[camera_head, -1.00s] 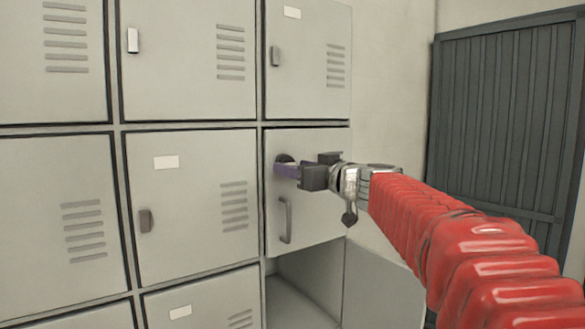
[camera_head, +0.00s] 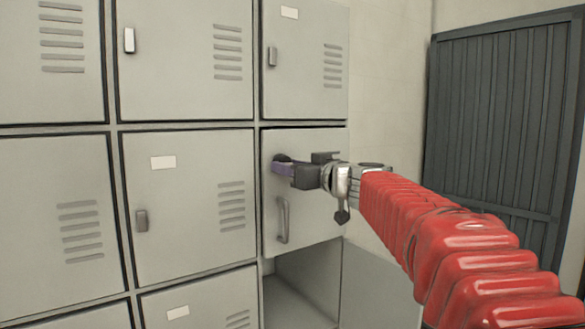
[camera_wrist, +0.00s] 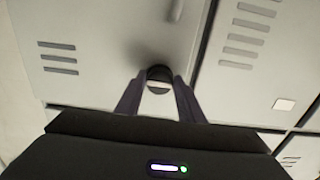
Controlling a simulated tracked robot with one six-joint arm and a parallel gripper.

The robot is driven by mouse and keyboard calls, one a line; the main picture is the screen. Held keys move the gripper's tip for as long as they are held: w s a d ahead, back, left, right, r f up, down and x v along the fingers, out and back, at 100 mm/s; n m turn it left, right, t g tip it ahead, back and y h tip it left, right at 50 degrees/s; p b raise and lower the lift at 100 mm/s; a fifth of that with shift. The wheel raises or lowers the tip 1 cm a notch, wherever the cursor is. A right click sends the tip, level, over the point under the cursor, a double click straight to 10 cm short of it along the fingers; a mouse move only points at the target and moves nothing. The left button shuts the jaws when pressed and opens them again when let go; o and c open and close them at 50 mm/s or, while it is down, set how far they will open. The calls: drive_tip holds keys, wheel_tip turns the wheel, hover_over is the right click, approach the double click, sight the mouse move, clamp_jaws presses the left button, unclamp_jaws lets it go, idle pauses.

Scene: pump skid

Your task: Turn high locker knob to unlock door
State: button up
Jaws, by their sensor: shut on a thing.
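The locker door (camera_head: 312,222) with the knob is in the right column of the middle row in the head view. It has a vertical pull handle (camera_head: 282,220) below the knob. The round dark knob (camera_wrist: 159,76) shows in the wrist view between my two purple fingers, with a pale band across its face. In the head view the knob is mostly hidden behind the fingers. My gripper (camera_head: 283,167) is shut on the knob, and its arm comes in from the right. The door looks flush or nearly so with its frame.
Other grey lockers (camera_head: 188,200) stand to the left and above, with small handles and vents. Below the knob's door is an open compartment (camera_head: 298,290), its door (camera_head: 378,285) swung out to the right under my arm. A dark ribbed panel (camera_head: 490,130) stands at right.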

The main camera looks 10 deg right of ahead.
drive_tip(key=shift+d, duration=0.25)
drive_tip(key=shift+c, duration=0.4)
drive_tip(key=shift+a, duration=0.1)
drive_tip(key=shift+m, duration=9.1)
drive_tip(key=o, duration=1.1)
drive_tip(key=shift+a, duration=0.15)
drive_tip(key=shift+c, duration=0.2)
